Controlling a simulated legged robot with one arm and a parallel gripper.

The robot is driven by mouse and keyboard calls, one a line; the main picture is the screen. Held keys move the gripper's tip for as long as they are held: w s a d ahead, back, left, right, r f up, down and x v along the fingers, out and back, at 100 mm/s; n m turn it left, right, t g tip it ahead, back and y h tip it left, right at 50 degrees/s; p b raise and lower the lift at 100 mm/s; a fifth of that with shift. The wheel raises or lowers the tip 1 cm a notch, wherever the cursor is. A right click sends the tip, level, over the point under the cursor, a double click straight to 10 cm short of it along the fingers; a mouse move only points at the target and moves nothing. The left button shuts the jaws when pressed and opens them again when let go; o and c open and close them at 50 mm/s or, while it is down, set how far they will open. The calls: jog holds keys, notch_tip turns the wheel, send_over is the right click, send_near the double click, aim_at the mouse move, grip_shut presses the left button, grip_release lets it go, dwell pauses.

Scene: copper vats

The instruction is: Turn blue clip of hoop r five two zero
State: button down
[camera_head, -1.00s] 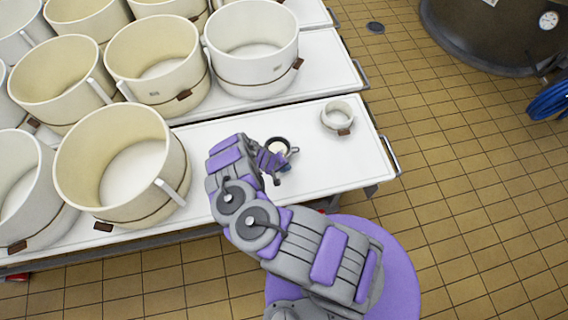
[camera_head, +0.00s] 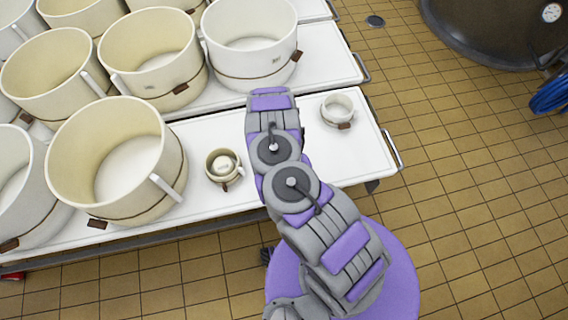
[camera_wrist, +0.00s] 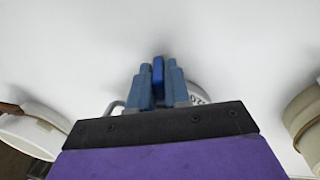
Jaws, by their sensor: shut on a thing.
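My gripper (camera_wrist: 158,85) shows in the wrist view with its two blue-grey fingers closed on a small dark blue clip (camera_wrist: 158,70). Behind the fingers is part of a white hoop (camera_wrist: 198,92) with dark print on it. Only the end of the print shows, perhaps "20", so I cannot read the full label. The gripper and most of this hoop are hidden in the head view behind my arm. I cannot tell how far the clip is turned.
A small cream hoop (camera_head: 210,170) stands on the white table (camera_head: 365,160) left of my arm. A small white hoop (camera_head: 328,113) stands to the right. Large cream hoops (camera_head: 60,165) crowd the left and back. Bare tabletop lies around the small hoops.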

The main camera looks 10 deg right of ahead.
jog(key=shift+d+f+y+b, duration=0.25)
jog(key=shift+y+b, duration=0.35)
jog(key=shift+b, duration=1.7)
jog(key=shift+a+r+y+b, duration=0.2)
jog(key=shift+y+b, duration=0.2)
jog(key=shift+b, duration=1.15)
jog(key=c, duration=1.4)
grip_release()
jog(key=shift+c, duration=0.2)
notch_tip(320, 180, up, 17)
jog(key=p, duration=0.5)
jog(key=shift+d+r, duration=0.15)
jog(key=shift+r, duration=0.05)
jog(key=shift+w, duration=0.1)
